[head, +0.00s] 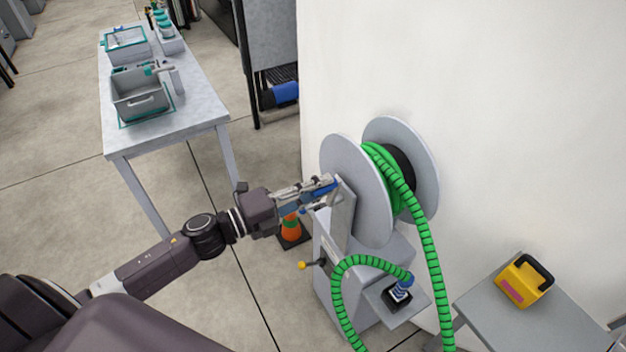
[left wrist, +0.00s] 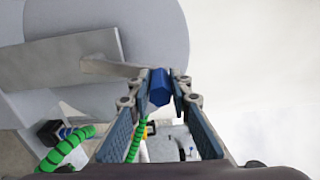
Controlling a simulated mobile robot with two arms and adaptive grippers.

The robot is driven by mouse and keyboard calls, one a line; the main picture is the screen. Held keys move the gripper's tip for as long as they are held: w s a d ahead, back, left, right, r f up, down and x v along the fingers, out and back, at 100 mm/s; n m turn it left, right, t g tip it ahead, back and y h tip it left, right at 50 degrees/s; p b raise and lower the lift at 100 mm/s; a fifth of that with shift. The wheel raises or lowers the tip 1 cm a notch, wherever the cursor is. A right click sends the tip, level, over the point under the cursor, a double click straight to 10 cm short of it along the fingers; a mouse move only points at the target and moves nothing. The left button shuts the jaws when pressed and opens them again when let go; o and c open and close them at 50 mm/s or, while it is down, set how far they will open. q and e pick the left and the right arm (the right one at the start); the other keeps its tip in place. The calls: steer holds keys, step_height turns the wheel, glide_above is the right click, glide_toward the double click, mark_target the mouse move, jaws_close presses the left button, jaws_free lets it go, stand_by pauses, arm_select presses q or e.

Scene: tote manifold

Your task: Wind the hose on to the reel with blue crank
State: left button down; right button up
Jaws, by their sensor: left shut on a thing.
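The reel (head: 357,190) has two grey discs and a black hub, on a grey stand by the white wall. The green hose (head: 424,250) lies over the hub, hangs down in front and loops to a blue fitting (head: 403,282) on a small shelf. The blue crank handle (head: 322,189) is at the reel's left side; in the left wrist view the blue handle (left wrist: 159,88) sits between the fingertips. My left gripper (head: 325,187) is shut on this handle. The crank arm (left wrist: 80,50) also shows in the left wrist view. My right gripper is not in view.
A yellow-knobbed lever (head: 303,265) sticks out from the stand. A yellow box (head: 524,284) is on a grey table at right. A table (head: 190,120) with bins stands at far left.

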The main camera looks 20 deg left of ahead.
arm_select(q)
steer(key=s+d+f+m+b, duration=0.5)
steer(key=f+m+b, duration=0.3)
steer(key=m+b, duration=0.2)
steer(key=shift+d+f+m, duration=0.2)
steer(key=shift+d+m, duration=0.5)
steer(key=shift+m, duration=0.2)
steer(key=c, duration=1.8)
jaws_free()
steer(key=shift+o, duration=0.2)
steer(key=v, duration=1.2)
